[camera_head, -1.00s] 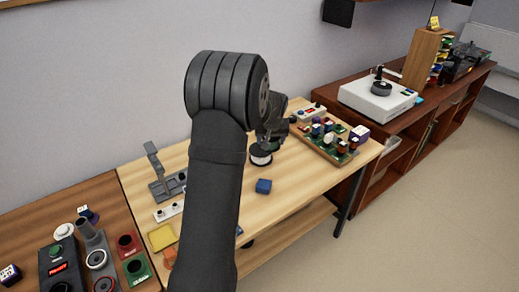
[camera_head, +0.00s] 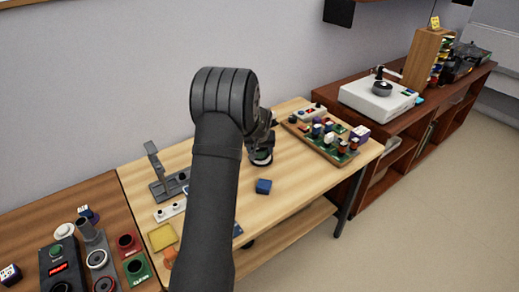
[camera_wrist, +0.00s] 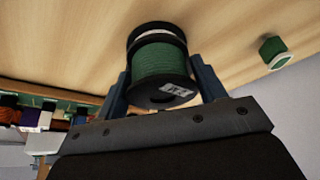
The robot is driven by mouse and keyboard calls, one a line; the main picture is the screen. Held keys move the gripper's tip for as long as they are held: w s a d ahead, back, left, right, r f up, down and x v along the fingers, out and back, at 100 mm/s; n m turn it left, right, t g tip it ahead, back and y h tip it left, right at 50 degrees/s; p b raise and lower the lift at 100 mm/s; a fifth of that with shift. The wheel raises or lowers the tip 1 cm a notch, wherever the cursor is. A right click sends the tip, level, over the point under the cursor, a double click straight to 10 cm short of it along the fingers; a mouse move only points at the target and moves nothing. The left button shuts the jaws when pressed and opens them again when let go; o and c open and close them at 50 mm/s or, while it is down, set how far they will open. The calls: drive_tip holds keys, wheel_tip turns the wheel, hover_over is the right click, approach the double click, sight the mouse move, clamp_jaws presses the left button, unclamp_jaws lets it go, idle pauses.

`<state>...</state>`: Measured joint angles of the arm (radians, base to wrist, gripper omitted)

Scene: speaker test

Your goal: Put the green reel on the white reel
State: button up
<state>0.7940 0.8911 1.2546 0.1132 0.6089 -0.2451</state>
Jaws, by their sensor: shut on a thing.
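My gripper (camera_wrist: 162,88) is shut on the green reel (camera_wrist: 160,62), one finger on each side of it. The reel has dark flanges and a pale label on the near one. The white reel (camera_wrist: 156,33) shows as a pale band with a dark rim just beyond the green reel, mostly hidden by it. In the head view, the white reel (camera_head: 262,160) stands on the light wooden table below my gripper (camera_head: 263,146). The two reels look in line and very close; I cannot tell whether they touch.
A blue block (camera_head: 263,186) lies in front of the reels. A board with several coloured parts (camera_head: 318,150) is to the right. A grey stand (camera_head: 160,180) and a yellow tray (camera_head: 162,237) are to the left.

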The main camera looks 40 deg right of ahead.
drive_tip(key=shift+f, duration=0.15)
drive_tip(key=o, duration=1.1)
drive_tip(key=shift+c, duration=0.2)
drive_tip(key=v, duration=1.2)
drive_tip(key=shift+r, duration=0.25)
